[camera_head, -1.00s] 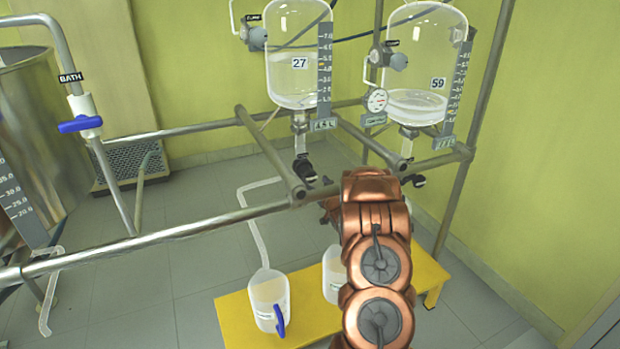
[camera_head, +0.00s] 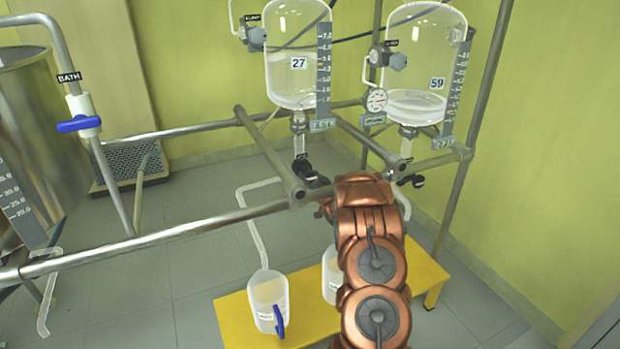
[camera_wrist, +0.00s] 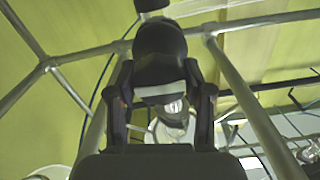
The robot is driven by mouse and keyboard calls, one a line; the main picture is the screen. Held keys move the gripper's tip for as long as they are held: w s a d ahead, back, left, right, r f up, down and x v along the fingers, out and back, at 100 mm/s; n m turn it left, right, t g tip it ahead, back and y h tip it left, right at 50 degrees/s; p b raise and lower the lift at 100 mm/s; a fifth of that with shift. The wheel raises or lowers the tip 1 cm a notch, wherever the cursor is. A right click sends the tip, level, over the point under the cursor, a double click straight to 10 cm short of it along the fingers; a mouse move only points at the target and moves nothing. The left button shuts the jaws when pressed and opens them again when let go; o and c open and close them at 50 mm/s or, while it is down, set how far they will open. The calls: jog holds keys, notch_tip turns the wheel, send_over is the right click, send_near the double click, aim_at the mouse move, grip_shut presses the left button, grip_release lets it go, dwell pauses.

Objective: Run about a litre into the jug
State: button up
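Glass vessel 27 (camera_head: 292,80) holds clear liquid. A black valve handle (camera_head: 305,170) sits below it. Glass vessel 59 (camera_head: 422,100) holds a lower level, with another black valve part (camera_head: 412,181) beneath. A jug with a blue handle (camera_head: 268,300) stands on the yellow bench beside the end of a pale hose. A second jug (camera_head: 330,276) is partly hidden by my arm. In the wrist view, a black knob-like part with a white band (camera_wrist: 160,50) lies between the fingers of my gripper (camera_wrist: 160,72). I cannot tell whether they press on it. My arm mostly hides the gripper in the head view.
Metal rails (camera_head: 150,238) cross in front of the vessels. The yellow bench (camera_head: 236,322) is low on the grey floor. A steel tank (camera_head: 35,120) and a bath tap with a blue lever (camera_head: 79,124) stand at left. A pale hose (camera_head: 258,235) runs down to the bench.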

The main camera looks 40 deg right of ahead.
jog(key=c, duration=0.5)
jog(key=n+b, duration=0.4)
jog(key=n, duration=0.1)
jog(key=shift+f+n, duration=0.1)
jog(key=shift+n, duration=0.2)
jog(key=n+b, duration=0.4)
jog(key=n, duration=0.1)
jog(key=shift+n+b, duration=0.3)
jog(key=n+b, duration=0.6)
jog(key=b, duration=0.1)
jog(key=shift+f, duration=0.2)
jog(key=n+b, duration=0.4)
jog(key=shift+r+n+b, duration=0.15)
jog(key=shift+n+b, duration=0.45)
jog(key=shift+b, duration=0.1)
jog(key=shift+r+n, duration=0.1)
jog(key=shift+n, duration=0.2)
